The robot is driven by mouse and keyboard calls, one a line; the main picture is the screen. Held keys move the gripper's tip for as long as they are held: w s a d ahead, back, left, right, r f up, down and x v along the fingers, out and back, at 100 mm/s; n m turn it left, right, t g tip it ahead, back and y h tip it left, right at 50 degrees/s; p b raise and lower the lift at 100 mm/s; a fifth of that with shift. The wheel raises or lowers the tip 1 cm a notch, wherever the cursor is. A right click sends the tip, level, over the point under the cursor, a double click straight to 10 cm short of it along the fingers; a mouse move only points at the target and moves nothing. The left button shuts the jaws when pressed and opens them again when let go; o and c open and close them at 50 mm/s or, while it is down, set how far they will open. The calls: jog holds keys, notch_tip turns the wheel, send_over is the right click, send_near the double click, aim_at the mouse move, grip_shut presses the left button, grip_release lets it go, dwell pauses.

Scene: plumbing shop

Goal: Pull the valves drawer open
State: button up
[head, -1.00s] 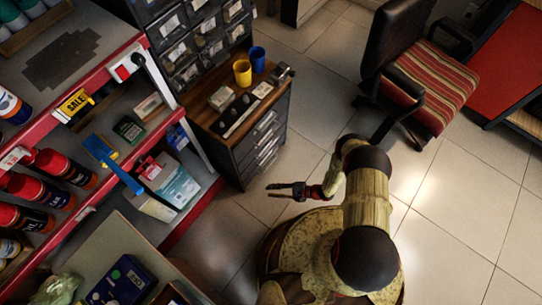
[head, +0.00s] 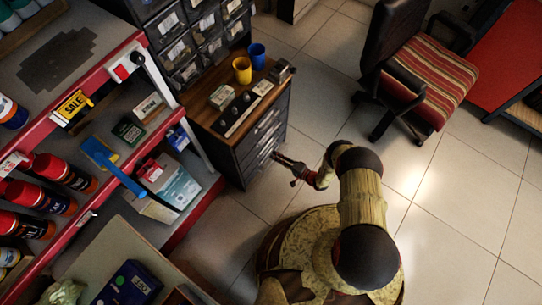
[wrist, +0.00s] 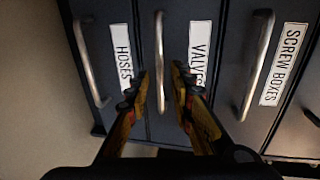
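The valves drawer (wrist: 198,90) is the middle dark drawer front in the wrist view, with a white VALVES label (wrist: 199,48) and a metal bar handle (wrist: 160,45). It looks shut, flush with its neighbours. My gripper (wrist: 160,72) is open, with one yellow-and-black finger on each side of this handle in the picture. I cannot tell whether the fingers touch it or how deep they reach. In the head view my gripper (head: 277,157) is at the front of the drawer cabinet (head: 228,158), by its lower handles.
The hoses drawer (wrist: 122,55) and its handle lie to the left, the screw boxes drawer (wrist: 284,65) to the right. Cups and small items stand on the cabinet top (head: 213,120). A striped chair (head: 430,88) stands at right. Tiled floor before the cabinet is clear.

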jog(key=shift+b+x, duration=0.5)
jog(key=shift+x, duration=1.45)
jog(key=shift+c, duration=0.2)
grip_shut()
